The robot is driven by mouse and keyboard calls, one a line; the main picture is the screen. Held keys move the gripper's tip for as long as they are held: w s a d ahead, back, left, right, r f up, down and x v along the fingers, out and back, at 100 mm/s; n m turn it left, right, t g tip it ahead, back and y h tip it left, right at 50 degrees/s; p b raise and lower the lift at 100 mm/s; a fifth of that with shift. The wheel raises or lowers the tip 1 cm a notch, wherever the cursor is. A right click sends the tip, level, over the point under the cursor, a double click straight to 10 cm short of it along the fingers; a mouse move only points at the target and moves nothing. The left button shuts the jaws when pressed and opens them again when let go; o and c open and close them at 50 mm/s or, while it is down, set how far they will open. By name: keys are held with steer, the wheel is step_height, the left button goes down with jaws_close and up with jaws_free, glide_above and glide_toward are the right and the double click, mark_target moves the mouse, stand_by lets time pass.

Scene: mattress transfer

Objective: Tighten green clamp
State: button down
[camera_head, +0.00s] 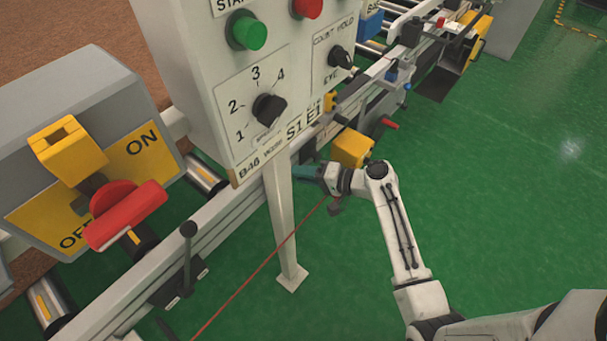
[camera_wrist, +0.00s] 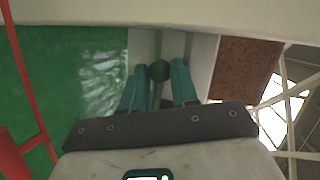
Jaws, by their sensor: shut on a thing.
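The rest of the clamp is hidden behind the fingers. In the head view, my gripper (camera_head: 306,172) reaches left from the arm to just right of the panel's white post. The clamp cannot be made out there.
A control panel (camera_head: 225,95) on a white post (camera_head: 287,230) stands left of my arm. A yellow block (camera_head: 352,147) is close above my wrist. A red ON/OFF switch (camera_head: 125,210) and a black-knobbed lever (camera_head: 188,255) are at left. Green floor is open at right.

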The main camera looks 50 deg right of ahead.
steer(key=shift+d+r+m+y, duration=0.15)
steer(key=shift+r+m+y, duration=0.25)
steer(key=shift+r+m, duration=0.1)
steer(key=c, duration=0.9)
jaws_free()
steer(key=shift+o, duration=0.2)
steer(key=v, duration=1)
steer(key=shift+s, duration=0.4)
steer(key=shift+d, duration=0.1)
